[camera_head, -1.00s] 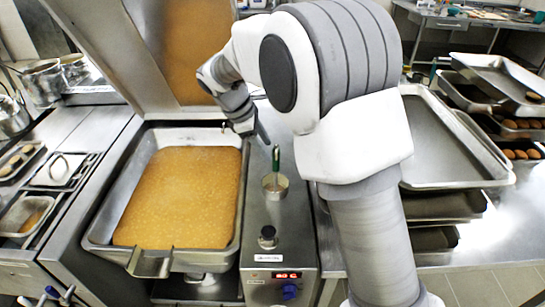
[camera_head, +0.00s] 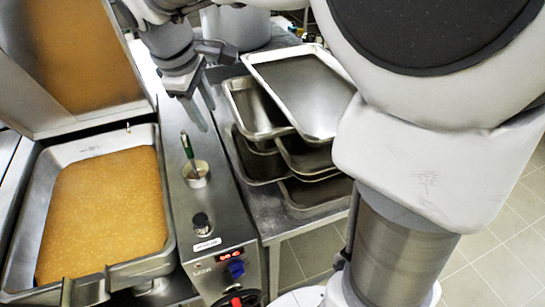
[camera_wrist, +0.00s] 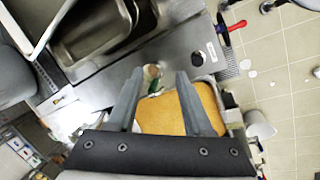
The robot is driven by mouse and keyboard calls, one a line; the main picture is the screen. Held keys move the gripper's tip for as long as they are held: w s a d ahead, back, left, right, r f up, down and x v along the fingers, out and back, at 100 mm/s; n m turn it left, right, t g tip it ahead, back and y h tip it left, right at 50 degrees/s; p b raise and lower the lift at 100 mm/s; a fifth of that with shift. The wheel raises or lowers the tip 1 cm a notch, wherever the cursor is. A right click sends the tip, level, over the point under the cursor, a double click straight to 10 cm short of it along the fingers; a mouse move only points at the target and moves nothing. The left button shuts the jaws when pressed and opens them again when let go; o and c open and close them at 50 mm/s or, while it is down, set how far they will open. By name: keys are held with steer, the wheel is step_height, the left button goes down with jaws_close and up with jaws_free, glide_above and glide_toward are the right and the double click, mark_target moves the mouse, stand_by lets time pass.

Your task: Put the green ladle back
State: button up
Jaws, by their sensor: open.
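The fingers do not appear to touch the ladle.
A tilting pan (camera_head: 168,245) full of orange-brown food lies left of the console, its lid (camera_head: 70,60) raised. A black knob (camera_head: 201,222) stands in front of the cup. Several stacked metal trays (camera_head: 300,85) are on the right. A large pot (camera_head: 240,22) stands behind.

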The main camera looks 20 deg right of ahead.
steer(key=s+d+m+t, duration=0.1)
steer(key=s+d+m, duration=0.1)
steer(key=s, duration=0.4)
steer(key=s+d+m+t+y, duration=0.1)
steer(key=s+d+m, duration=0.2)
steer(key=s+m, duration=0.2)
steer(key=s+d+f+m+y, duration=0.1)
steer(key=s+d+m, duration=0.2)
steer(key=s, duration=0.4)
steer(key=shift+s+m+t, duration=0.3)
steer(key=shift+m+t, duration=0.1)
steer(key=shift+m, duration=0.2)
steer(key=shift+a, duration=0.2)
